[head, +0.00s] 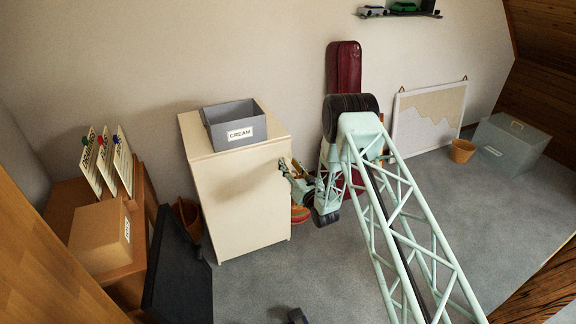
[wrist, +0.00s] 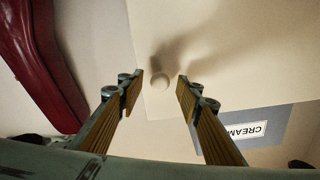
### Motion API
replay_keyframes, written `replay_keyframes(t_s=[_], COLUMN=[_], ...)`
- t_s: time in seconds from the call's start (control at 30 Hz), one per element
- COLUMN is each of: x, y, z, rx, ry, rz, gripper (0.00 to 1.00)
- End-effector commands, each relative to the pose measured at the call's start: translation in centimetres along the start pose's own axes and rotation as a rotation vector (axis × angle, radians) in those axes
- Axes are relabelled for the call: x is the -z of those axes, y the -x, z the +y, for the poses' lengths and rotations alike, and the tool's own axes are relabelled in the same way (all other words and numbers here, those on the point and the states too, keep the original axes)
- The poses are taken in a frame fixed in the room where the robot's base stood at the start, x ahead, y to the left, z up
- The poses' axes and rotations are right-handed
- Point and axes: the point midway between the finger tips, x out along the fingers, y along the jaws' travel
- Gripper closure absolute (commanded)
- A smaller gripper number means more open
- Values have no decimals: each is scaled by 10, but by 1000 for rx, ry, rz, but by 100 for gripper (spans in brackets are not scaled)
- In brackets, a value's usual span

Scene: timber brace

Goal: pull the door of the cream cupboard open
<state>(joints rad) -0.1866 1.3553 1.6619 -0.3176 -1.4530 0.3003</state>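The cream cupboard (head: 238,190) stands against the back wall, and its door looks shut. In the wrist view the pale cupboard front (wrist: 230,55) fills the upper right, with a small round cream knob (wrist: 160,81) near its edge. My gripper (head: 287,166) is at the upper right edge of the cupboard front. In the wrist view the two wooden-faced fingers of my gripper (wrist: 160,86) are apart, with the knob showing in the gap between the tips. I see no contact with the knob. In the head view the knob is hidden or too small to tell.
A grey box labelled CREAM (head: 235,127) sits on the cupboard. A dark red case (head: 344,68) leans on the wall behind my arm. A wooden desk with a cardboard box (head: 100,237) and a dark panel (head: 176,275) stand left. Floor before the cupboard is mostly clear.

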Motion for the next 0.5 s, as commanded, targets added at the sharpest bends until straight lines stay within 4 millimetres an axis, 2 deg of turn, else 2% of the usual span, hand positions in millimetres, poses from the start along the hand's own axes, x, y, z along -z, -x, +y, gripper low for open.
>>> replay_keyframes(t_s=[0.2, 0.5], x=[0, 0], y=[-9, -9], z=[0, 0], rx=[0, 0], ry=[0, 0], rz=[-1, -1], gripper=[68, 68])
